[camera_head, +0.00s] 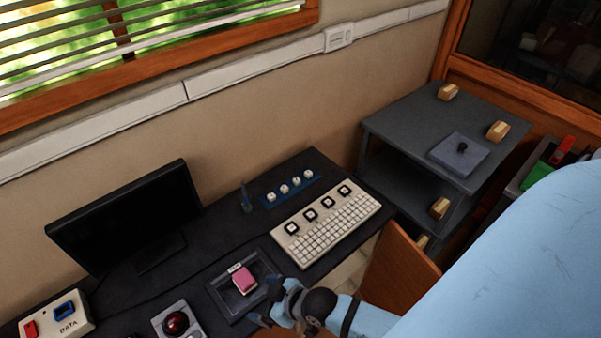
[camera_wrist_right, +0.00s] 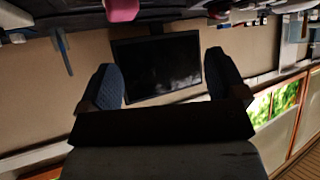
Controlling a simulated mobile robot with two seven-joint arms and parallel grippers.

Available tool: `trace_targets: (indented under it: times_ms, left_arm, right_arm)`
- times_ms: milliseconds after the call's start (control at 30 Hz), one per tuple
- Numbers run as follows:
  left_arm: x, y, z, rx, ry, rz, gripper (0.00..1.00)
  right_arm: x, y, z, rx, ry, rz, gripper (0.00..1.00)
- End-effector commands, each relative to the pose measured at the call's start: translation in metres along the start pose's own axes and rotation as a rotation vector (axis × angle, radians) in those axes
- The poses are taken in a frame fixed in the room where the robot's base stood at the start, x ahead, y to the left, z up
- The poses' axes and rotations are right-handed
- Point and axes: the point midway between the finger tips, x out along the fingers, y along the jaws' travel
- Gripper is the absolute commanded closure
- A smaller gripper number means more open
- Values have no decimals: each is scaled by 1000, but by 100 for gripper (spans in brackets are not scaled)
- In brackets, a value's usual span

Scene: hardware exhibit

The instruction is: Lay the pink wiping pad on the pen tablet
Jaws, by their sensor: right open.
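The pink wiping pad (camera_head: 245,281) is a small pink block with a white patch by its far edge. It appears to lie on the dark, framed pen tablet (camera_head: 219,293) on the desk; it also shows at the top edge of the right wrist view (camera_wrist_right: 122,10). My right gripper (camera_head: 264,303) is open and empty, just to the near right of the pad and apart from it. Its two fingers stand wide apart in the wrist view (camera_wrist_right: 160,62), with nothing between them. My left gripper is not in view.
A monitor (camera_head: 122,217) stands at the back left. A white keyboard (camera_head: 327,228) lies right of the tablet, with a blue strip of white knobs (camera_head: 290,188) behind it. A red trackball (camera_head: 176,322) and a DATA box (camera_head: 57,318) are at the left. A grey shelf unit (camera_head: 405,120) stands right.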

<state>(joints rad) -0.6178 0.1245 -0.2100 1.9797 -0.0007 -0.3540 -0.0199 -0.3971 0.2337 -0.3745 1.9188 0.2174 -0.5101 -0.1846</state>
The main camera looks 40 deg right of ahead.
Motion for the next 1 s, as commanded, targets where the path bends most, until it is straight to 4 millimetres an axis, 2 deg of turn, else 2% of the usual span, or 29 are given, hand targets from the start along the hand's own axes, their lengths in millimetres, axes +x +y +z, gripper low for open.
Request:
trace_targets:
  times_ms: [33,100,200,300,600,967,1000]
  left_arm:
    - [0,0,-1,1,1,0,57]
    - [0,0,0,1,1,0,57]
    - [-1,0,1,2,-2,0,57]
    - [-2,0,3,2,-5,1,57]
    - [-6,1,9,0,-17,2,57]
    - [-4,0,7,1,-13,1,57]
    - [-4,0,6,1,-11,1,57]
  right_arm:
    - [-15,3,15,51,5,55,10]
    - [-32,10,30,95,16,120,10]
    - [-51,18,44,132,25,185,10]
    - [-60,22,51,145,29,216,10]
    - [-62,23,52,146,29,222,10]
    - [-61,22,52,145,29,221,10]
    - [-61,22,52,145,29,221,19]
